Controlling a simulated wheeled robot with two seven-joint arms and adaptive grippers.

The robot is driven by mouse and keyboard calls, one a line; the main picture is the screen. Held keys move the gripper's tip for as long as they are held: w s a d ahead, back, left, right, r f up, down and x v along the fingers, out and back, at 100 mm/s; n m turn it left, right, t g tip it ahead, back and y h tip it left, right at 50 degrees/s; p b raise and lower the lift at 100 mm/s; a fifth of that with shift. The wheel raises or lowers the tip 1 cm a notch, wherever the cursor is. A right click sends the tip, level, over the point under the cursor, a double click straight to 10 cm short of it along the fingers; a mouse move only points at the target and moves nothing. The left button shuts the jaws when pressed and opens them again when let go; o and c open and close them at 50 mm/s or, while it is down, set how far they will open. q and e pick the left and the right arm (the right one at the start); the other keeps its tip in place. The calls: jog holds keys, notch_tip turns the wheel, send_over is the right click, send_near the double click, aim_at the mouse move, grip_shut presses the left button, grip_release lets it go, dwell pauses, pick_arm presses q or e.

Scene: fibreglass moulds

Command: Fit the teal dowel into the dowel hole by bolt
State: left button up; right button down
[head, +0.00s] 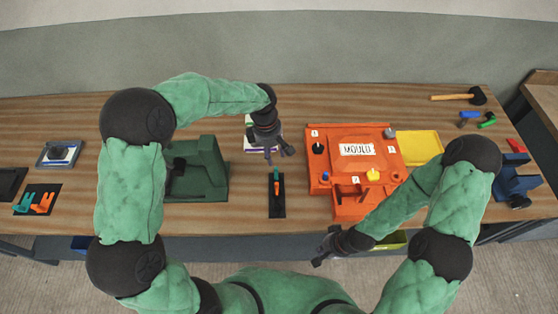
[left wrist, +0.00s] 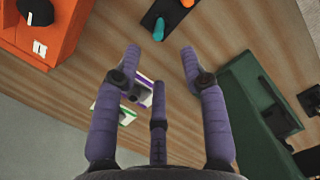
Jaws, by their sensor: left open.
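The teal dowel (head: 276,176) appears as a small teal piece at the far end of a narrow black mat (head: 278,208), with an orange piece beside it. The left wrist view also shows the teal piece (left wrist: 158,30), just beyond the fingertips. My left gripper (head: 277,156) is open and empty above the table, behind the mat; its spread fingers also show in the left wrist view (left wrist: 158,62). The orange mould (head: 343,205) stands to the right, its top carrying several coloured fittings. I cannot make out the dowel hole. My right gripper (head: 322,254) is at the table's front edge; its jaws are unclear.
A dark green block (head: 212,160) stands left of the mat. A white, purple and green item (head: 250,146) lies under my left gripper. A yellow tray (head: 428,145), a hammer (head: 455,97) and a blue vice (head: 515,180) are at the right. Bare wood surrounds the black mat.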

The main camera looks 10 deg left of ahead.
pick_arm(q)
send_over(276, 168)
jog(key=f, duration=0.4)
jog(key=shift+s+a+f, duration=0.2)
jog(key=shift+s+f, duration=0.15)
jog(key=shift+f, duration=0.05)
jog(key=shift+w+d+f+b, duration=0.1)
jog(key=shift+w+f+b, duration=0.05)
jog(key=shift+f, duration=0.8)
jog(key=shift+w+d+f+b, duration=0.1)
jog(key=shift+f+b, duration=0.05)
jog(key=shift+f, duration=0.8)
jog(key=shift+w+f+b, duration=0.15)
jog(key=shift+f, duration=0.8)
grip_shut()
